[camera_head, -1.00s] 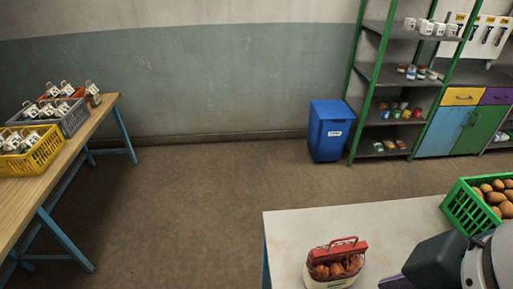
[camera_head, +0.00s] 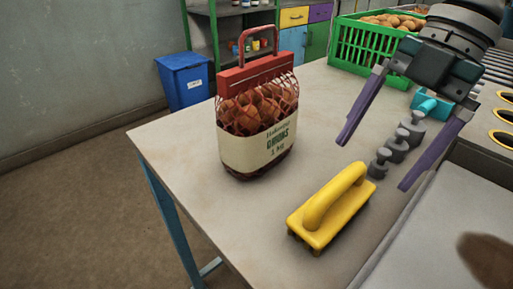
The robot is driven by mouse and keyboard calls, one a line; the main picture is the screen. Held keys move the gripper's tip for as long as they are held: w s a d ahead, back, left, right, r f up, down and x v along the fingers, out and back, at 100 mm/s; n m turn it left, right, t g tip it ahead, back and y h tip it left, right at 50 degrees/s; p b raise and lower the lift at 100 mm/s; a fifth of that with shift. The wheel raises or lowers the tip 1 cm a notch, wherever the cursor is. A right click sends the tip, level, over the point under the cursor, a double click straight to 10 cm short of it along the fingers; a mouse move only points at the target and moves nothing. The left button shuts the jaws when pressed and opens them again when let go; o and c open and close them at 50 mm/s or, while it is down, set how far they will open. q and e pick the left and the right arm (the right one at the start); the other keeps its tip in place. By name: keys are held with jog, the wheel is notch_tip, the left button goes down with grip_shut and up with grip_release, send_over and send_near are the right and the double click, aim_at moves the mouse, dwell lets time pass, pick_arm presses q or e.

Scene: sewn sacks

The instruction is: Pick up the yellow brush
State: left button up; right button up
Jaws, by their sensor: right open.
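The yellow brush (camera_head: 322,213) lies on the table near its front, with a raised loop handle on top and short bristles under its block. My right gripper (camera_head: 371,164) comes in from the upper right with two purple fingers spread wide. It is open and empty, above and beyond the brush, and apart from it. My left gripper is not in view.
A net sack of onions (camera_head: 257,125) with a red handle stands left of the brush. Grey weights (camera_head: 396,148) stand behind the brush. A green crate (camera_head: 352,48) of potatoes is at the back. A grey tray (camera_head: 425,238) lies right. Bare tabletop (camera_head: 190,150) shows left of the sack.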

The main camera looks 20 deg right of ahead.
aim_at(334, 204)
jog(key=shift+w+d+f+b, duration=0.45)
jog(key=shift+w+f+b, duration=0.1)
jog(key=shift+f+b, duration=0.25)
jog(key=shift+a+f+n, duration=0.15)
jog(key=shift+n, duration=0.15)
jog(key=x, duration=0.9)
jog(key=shift+a+p, duration=0.35)
jog(key=shift+a, duration=0.05)
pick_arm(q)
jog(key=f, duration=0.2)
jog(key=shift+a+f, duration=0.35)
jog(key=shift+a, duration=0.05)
pick_arm(e)
jog(key=shift+r, duration=0.25)
jog(key=c, duration=1.3)
jog(key=shift+c, duration=0.2)
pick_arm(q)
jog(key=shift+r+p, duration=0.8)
pick_arm(e)
notch_tip(334, 204, up, 20)
